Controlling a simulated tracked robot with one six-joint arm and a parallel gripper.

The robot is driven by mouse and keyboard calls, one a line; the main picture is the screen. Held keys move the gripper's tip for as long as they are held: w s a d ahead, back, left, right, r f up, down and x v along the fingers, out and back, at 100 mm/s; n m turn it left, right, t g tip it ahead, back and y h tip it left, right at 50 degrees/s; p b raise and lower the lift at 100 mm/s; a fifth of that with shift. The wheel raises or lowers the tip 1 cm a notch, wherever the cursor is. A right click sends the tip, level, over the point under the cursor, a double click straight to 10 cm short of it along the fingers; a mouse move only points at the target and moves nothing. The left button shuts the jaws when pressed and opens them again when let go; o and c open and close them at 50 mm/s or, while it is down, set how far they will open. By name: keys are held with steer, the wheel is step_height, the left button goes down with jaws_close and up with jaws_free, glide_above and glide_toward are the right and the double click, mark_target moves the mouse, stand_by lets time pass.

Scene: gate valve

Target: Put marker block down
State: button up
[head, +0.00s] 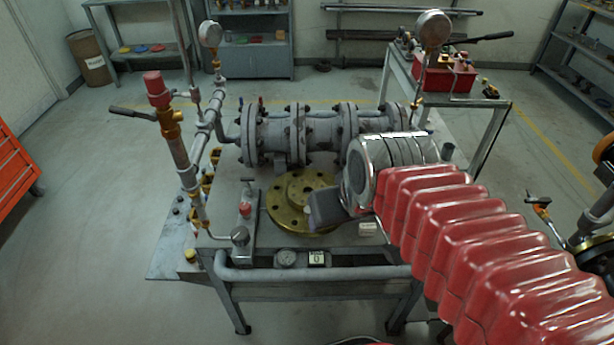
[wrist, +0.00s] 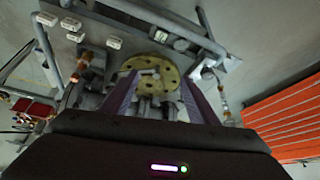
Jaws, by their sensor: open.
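Small pale blocks sit at the front of the workbench. One pale block (head: 368,228) lies on the bench top right of the brass flange (head: 283,212), and a labelled one (head: 317,257) is at the front edge. I cannot tell which is the marker block. My gripper (head: 326,208) is dark and sits over the right part of the flange, partly hiding it. In the wrist view my gripper (wrist: 162,88) is open, its fingers either side of the flange (wrist: 150,73). I see no block between them. Several pale blocks, including this one (wrist: 113,43), show beyond the fingertips.
A flanged grey pipe (head: 310,132) runs along the back of the bench. Upright pipework with a red-topped valve (head: 157,90) stands at left, and a gauge (head: 433,30) rises behind my arm. A round gauge (head: 286,258) is at the bench front. Open floor lies left.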

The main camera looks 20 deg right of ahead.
steer(key=s+a, duration=0.2)
steer(key=shift+s+r, duration=0.3)
steer(key=shift+o, duration=0.5)
steer(key=shift+d, duration=0.15)
steer(key=w+d+f+m, duration=0.1)
steer(key=w+d+f, duration=0.2)
steer(key=d, duration=0.7)
steer(key=w+d+f+m, duration=0.1)
steer(key=w+d+f, duration=0.2)
steer(key=d, duration=0.7)
steer(key=w+d+f+m+g+h, duration=0.1)
steer(key=w+d+f, duration=0.2)
steer(key=d+f, duration=0.3)
steer(key=d, duration=0.4)
steer(key=shift+f, duration=0.25)
steer(key=shift+d+f, duration=0.1)
